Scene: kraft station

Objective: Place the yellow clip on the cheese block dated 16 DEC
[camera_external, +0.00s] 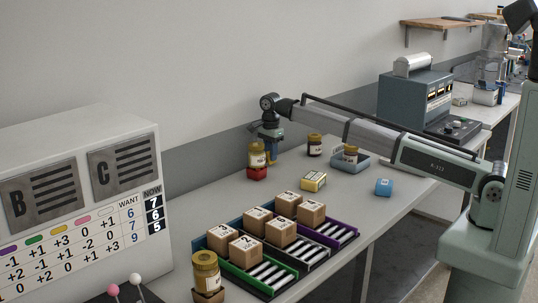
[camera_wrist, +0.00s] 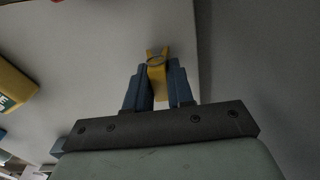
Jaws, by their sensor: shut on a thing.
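My gripper (camera_external: 270,146) is over the back of the table, near the wall, with its blue fingers pointing down. In the wrist view, my gripper (camera_wrist: 158,84) is shut on the yellow clip (camera_wrist: 157,58), whose forked end sticks out past the fingertips. In the external view the clip is too small to make out clearly, close beside a gold-lidded jar (camera_external: 257,156). A yellow block (camera_external: 313,181) with a pale top label lies on the table to the right of my gripper. A blue block (camera_external: 383,187) lies further right. No date is readable on either.
The jar stands on a red block (camera_external: 257,174). Brown boxes (camera_external: 256,219) sit on coloured roller racks (camera_external: 268,277) in front. A chart board (camera_external: 80,205) stands left. Table between yellow and blue blocks is clear.

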